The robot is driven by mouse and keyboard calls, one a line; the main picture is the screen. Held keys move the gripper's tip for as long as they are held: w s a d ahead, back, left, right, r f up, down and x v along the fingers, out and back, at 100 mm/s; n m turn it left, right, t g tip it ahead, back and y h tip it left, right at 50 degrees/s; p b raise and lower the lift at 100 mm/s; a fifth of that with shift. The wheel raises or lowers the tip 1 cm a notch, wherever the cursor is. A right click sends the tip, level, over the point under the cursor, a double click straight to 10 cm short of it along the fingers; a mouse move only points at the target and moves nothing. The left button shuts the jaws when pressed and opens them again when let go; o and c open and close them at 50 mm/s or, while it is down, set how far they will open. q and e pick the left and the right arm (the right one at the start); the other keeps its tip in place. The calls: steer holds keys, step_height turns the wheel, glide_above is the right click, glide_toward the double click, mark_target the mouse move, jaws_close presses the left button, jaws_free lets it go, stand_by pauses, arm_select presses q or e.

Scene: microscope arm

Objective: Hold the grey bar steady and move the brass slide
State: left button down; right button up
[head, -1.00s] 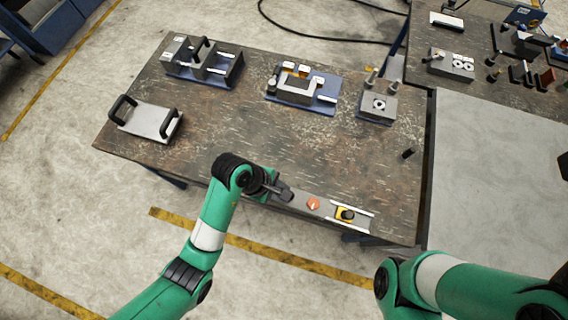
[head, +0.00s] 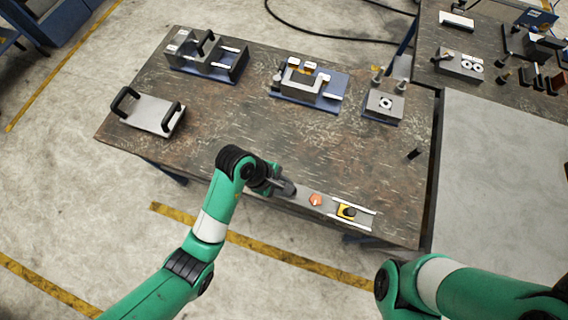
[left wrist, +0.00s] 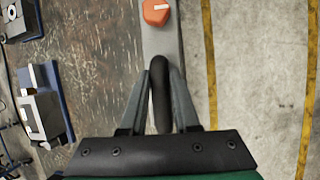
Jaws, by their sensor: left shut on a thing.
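The grey bar (head: 328,206) lies along the front edge of the table, with an orange knob (head: 315,199) near its middle. My left gripper (head: 287,188) is at the bar's left end. In the left wrist view its fingers (left wrist: 160,80) are shut on a black upright handle (left wrist: 160,95) on the grey bar (left wrist: 160,40); the orange knob (left wrist: 156,12) is ahead of them. My right arm shows at the lower right, but its gripper is not visible.
A grey tray with black handles (head: 146,113) stands at the left. Blue-based fixtures (head: 206,58), (head: 307,85) and a grey block (head: 384,103) stand along the back. A small black peg (head: 414,154) stands at the right. The middle of the table (head: 260,130) is clear.

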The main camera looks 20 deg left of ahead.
arm_select(q)
steer(key=w+a+f+b, duration=0.2)
steer(key=w+f+b, duration=0.7)
steer(key=b, duration=0.5)
steer(key=shift+w+f+b, duration=0.25)
steer(key=shift+w+b, duration=0.1)
steer(key=shift+w, duration=0.7)
stand_by(0.4)
steer(key=shift+d+f, duration=0.1)
steer(key=shift+f, duration=0.05)
stand_by(0.6)
steer(key=shift+f, duration=0.1)
stand_by(0.5)
